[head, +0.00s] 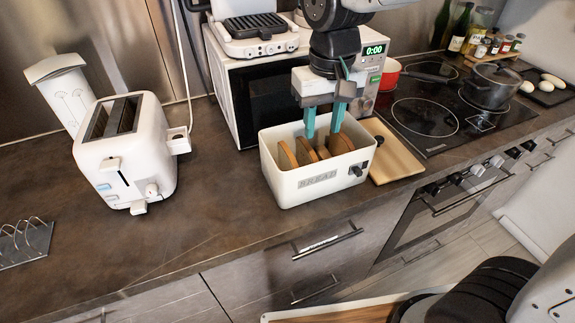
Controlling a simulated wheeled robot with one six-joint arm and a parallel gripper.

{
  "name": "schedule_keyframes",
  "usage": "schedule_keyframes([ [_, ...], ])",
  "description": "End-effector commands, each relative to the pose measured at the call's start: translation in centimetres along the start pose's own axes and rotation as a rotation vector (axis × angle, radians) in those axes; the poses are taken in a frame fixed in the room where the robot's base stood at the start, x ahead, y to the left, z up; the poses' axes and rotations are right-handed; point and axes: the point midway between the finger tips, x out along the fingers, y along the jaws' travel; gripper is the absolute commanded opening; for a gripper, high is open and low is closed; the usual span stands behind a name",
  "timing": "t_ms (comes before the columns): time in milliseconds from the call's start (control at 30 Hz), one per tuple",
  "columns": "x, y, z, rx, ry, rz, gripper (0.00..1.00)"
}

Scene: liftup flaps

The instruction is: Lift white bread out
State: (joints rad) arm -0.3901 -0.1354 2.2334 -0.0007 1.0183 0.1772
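A cream bread box (318,180) labelled BREAD stands on the counter, its top open. Several bread slices stand upright in it, such as a brown-crusted one (287,156) at the left and another (341,144) at the right. Only their upper parts show, and I cannot tell which is the white bread. My gripper (323,132) points down over the box, its two teal fingers apart. The fingertips reach about the height of the slices' tops, toward the back of the box. I see no slice held between them.
A white toaster (125,150) stands to the left, with a metal rack (24,242) at the far left. A microwave (262,95) is close behind the box. A wooden board (396,160) and the stove (440,112) lie to the right. The counter between toaster and box is clear.

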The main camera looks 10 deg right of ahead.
Motion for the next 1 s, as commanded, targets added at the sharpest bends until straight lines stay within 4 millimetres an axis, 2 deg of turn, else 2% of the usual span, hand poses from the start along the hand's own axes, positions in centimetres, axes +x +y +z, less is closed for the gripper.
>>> schedule_keyframes([
  [33,1.1,-1.5,-1.2,-0.021,-0.013,0.002,0.38],
  [100,2.1,-3.1,-2.4,-0.037,-0.019,0.002,0.38],
  [200,3.2,-4.7,-3.5,-0.053,-0.023,0.003,0.38],
  [300,3.9,-5.5,-4.0,-0.058,-0.027,0.003,0.38],
  [567,6.7,-5.6,-4.0,-0.059,-0.027,0.004,0.38],
  [833,10.6,-5.4,-3.6,-0.059,-0.029,0.004,0.38],
  [1000,11.6,-5.4,-3.7,-0.059,-0.026,0.003,0.38],
])
